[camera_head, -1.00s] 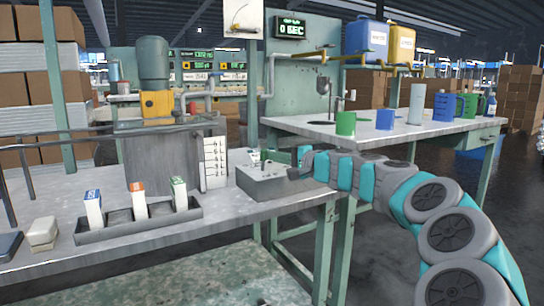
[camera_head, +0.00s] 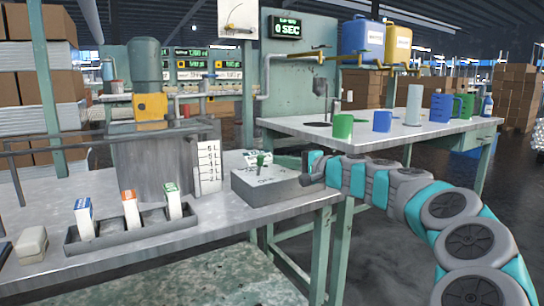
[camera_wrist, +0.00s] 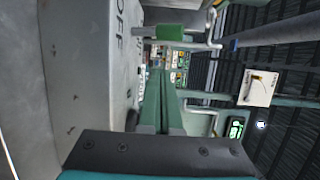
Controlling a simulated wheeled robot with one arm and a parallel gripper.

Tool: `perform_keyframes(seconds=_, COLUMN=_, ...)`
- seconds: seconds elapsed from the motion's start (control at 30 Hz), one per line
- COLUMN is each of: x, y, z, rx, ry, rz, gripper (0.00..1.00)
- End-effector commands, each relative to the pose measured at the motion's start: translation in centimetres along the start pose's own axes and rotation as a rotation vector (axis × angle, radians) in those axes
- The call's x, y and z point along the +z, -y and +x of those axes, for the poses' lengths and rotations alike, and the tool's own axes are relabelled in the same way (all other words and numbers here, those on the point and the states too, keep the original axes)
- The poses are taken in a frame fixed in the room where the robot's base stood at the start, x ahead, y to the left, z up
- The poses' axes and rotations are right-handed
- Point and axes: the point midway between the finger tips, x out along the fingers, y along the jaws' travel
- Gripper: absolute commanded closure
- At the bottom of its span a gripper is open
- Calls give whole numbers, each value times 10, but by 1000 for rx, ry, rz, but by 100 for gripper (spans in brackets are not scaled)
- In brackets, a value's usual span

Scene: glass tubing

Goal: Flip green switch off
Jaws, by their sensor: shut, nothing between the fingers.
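The grey switch box (camera_head: 270,186) sits on the near metal bench, close to its right end. A small green switch (camera_head: 261,161) stands up from its top. In the wrist view the box (camera_wrist: 75,70) fills the left side, with the lettering OFF on it, and a green block that looks like the switch handle (camera_wrist: 172,32) shows near the top. My gripper (camera_head: 307,165) is at the box's right end, apart from the switch. In the wrist view its green fingers (camera_wrist: 158,78) are together and empty, pointing past the box face. The exact switch position is too small to tell.
A dark tray (camera_head: 120,236) with several small cartons lies left of the box. A metal tank (camera_head: 150,165) stands behind. The rear table (camera_head: 400,132) holds green and blue mugs.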

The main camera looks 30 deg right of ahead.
Motion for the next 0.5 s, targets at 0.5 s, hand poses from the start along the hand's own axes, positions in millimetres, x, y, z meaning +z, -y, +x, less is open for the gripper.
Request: perform_keyframes(seconds=0.5, x=-1, y=-12, z=-54, rx=-2, ry=-2, rz=0, gripper=100)
